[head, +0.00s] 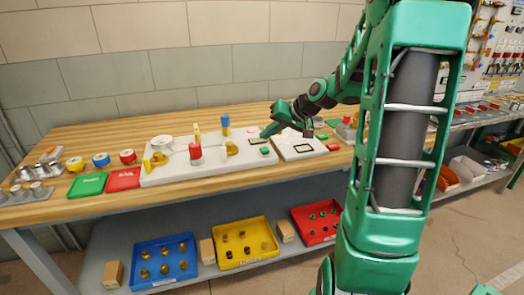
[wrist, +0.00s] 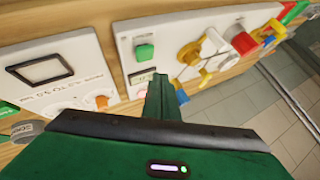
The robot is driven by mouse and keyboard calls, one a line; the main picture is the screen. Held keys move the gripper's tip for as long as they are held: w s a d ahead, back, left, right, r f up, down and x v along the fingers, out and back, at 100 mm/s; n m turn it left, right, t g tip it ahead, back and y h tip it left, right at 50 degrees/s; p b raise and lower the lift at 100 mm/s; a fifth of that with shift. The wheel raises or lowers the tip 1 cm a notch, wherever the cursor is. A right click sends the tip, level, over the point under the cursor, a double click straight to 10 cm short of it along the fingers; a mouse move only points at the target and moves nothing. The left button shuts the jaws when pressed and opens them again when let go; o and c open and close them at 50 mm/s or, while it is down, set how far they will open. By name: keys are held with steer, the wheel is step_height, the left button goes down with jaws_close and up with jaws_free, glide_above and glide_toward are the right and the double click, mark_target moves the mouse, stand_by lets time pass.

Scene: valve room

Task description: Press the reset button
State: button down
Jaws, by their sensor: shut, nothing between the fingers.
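A green square button (wrist: 144,52) sits on a white panel (wrist: 190,22), with a small label or display below it in the wrist view. No wording on the button is readable, so I cannot tell whether it is the reset button. In the head view a green button (head: 264,150) shows at the right end of the white panel (head: 165,174). My gripper (head: 266,133) is shut and empty, pointing down just behind and above that button. In the wrist view my fingertips (wrist: 161,84) are to the right of and below the button, seemingly not touching it.
The panel bears red, blue and yellow valve handles (wrist: 205,52). A second white panel (head: 297,147) with a dark-framed window stands to its right. Green (head: 88,185) and red (head: 123,180) plates lie on the bench's left. Blue, yellow and red trays sit on the lower shelf.

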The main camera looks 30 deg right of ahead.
mark_target(268, 150)
steer(key=shift+f, duration=1)
steer(key=shift+f, duration=0.15)
stand_by(1.3)
steer(key=shift+s+f, duration=0.15)
steer(key=shift+f, duration=0.1)
steer(key=shift+f, duration=0.45)
stand_by(0.8)
steer(key=shift+r, duration=0.9)
steer(key=shift+r, duration=0.15)
steer(key=shift+r, duration=2.35)
